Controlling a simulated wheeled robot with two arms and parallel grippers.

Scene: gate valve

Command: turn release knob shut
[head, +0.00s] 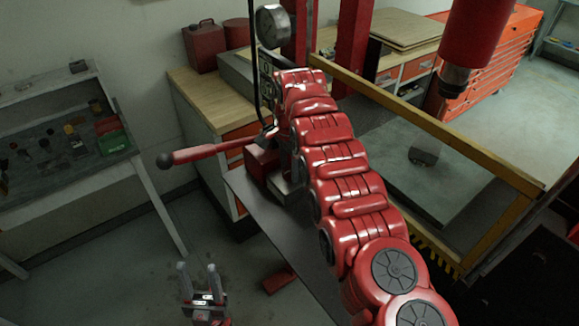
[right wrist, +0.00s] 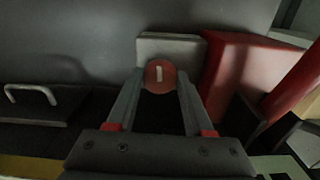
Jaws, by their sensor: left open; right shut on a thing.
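The release knob (right wrist: 160,75) is a round red disc with a white mark, in front of a pale block (right wrist: 185,47) in the right wrist view. The white mark stands nearly upright, slightly tilted. My right gripper (right wrist: 160,88) is shut on the knob, one finger at each side. In the head view my right arm covers the knob and its gripper. My left gripper (head: 199,274) is open and empty, fingers pointing up, low in the head view and well apart from the press.
A red pump lever (head: 205,152) with a dark ball end sticks out left from the red pump body (head: 263,164). A gauge (head: 272,27) is above. A yellow press frame (head: 440,135) stands right. A workbench (head: 60,130) is at left; floor between is mostly clear.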

